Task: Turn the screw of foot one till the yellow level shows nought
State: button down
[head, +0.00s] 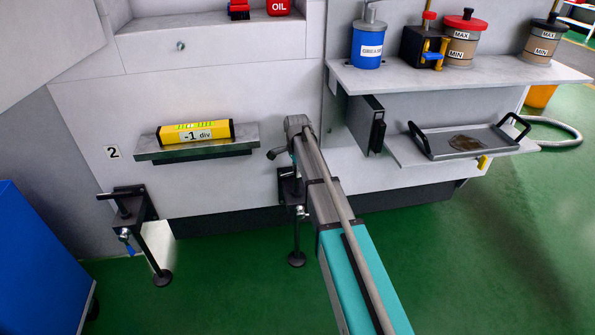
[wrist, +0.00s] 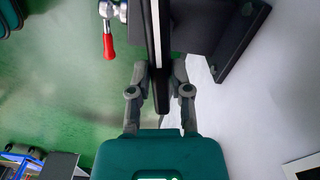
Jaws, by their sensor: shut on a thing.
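The yellow level (head: 195,133) lies on a metal ledge (head: 155,155) on the machine's front; its display reads -1 div. In the wrist view my gripper (wrist: 161,75) is shut on a dark bar (wrist: 162,100), the handle of the foot's screw, with one finger on each side. In the head view my arm covers most of this foot; its round pad (head: 297,259) shows near the floor. Its number is hidden. A red-handled lever (wrist: 108,46) is beside the bar. The left foot (head: 130,207), near a plate marked 2 (head: 113,152), has a blue lever.
A shelf at right (head: 460,75) holds a blue pot, a clamp and two MAX/MIN jars. Below it, a tray (head: 470,155) with handles sits on a lower ledge. A blue cabinet (head: 40,260) stands at left. Green floor in front is mostly open.

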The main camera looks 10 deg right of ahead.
jog(key=n, duration=0.6)
dwell(0.5)
jog(key=c, duration=0.6)
grip_release()
jog(key=shift+o, duration=0.2)
